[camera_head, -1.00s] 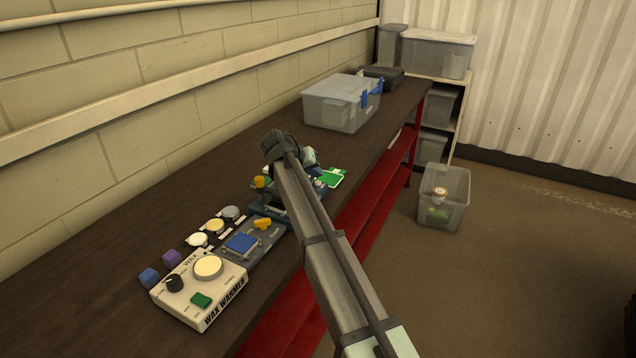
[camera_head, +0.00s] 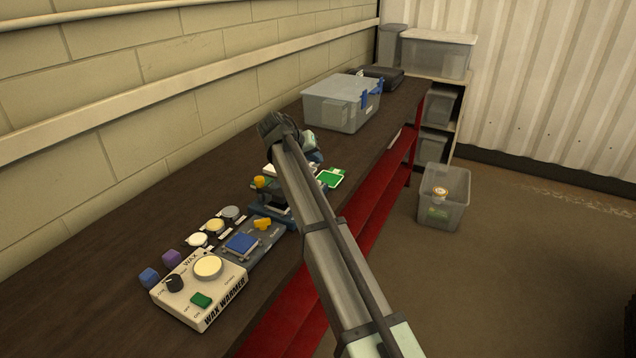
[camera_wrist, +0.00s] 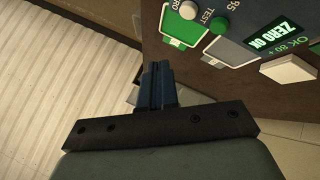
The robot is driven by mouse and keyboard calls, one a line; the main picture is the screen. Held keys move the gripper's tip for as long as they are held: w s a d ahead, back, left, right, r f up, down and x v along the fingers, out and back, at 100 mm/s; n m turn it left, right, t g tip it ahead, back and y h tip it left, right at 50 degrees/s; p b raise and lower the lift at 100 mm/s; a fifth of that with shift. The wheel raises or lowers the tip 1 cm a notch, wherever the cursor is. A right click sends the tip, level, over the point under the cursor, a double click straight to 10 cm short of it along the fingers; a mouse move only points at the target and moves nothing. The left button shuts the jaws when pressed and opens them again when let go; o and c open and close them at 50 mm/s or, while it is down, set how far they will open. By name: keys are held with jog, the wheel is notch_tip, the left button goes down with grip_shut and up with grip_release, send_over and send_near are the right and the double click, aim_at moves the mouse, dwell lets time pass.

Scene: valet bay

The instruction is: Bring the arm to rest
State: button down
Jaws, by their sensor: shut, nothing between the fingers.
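My gripper shows in the wrist view (camera_wrist: 157,86), its two blue fingers together with nothing between them. In the wrist view, a dark panel with a lit "ZERO OK" display (camera_wrist: 290,38) and a green button (camera_wrist: 219,25) lies beyond the fingertips, to the right. The fingers look apart from it. In the head view my arm reaches over the bench, and its own links largely hide the gripper and part of the items below.
The dark bench (camera_head: 110,240) runs along the block wall. On it are a wax warmer (camera_head: 200,289), a tray with a blue pad (camera_head: 241,244), several small tins, a green-faced item (camera_head: 331,178) and a grey lidded box (camera_head: 341,104). A clear bin (camera_head: 444,200) stands on the floor.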

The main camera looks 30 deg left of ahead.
dwell(0.8)
jog(key=w+d+f+m+g, duration=0.1)
jog(key=d+f+g, duration=0.1)
jog(key=d+f, duration=0.95)
jog(key=w+d+f+g, duration=0.1)
jog(key=d+f+g, duration=0.1)
jog(key=d+f, duration=0.95)
jog(key=s+d+f+m+g, duration=0.1)
jog(key=s+d+f, duration=0.3)
jog(key=d, duration=0.6)
jog(key=s+d+f+m+g+y, duration=0.1)
jog(key=s+d+f, duration=0.35)
jog(key=d, duration=0.45)
jog(key=s+d+f+m+g, duration=0.1)
jog(key=s+d+f, duration=0.3)
jog(key=d, duration=0.6)
jog(key=s+d+f+m+g+y, duration=0.1)
jog(key=s+d+f, duration=0.1)
jog(key=s+d, duration=0.3)
jog(key=s+d+f+g+y, duration=0.1)
jog(key=s+d+f, duration=0.2)
jog(key=s, duration=0.3)
jog(key=s+f+g, duration=0.3)
jog(key=s+f, duration=0.7)
jog(key=s, duration=0.4)
jog(key=s+f+g, duration=0.3)
jog(key=s+f, duration=0.7)
jog(key=s, duration=0.5)
jog(key=shift+s+d+g, duration=0.2)
jog(key=shift+s+g, duration=0.1)
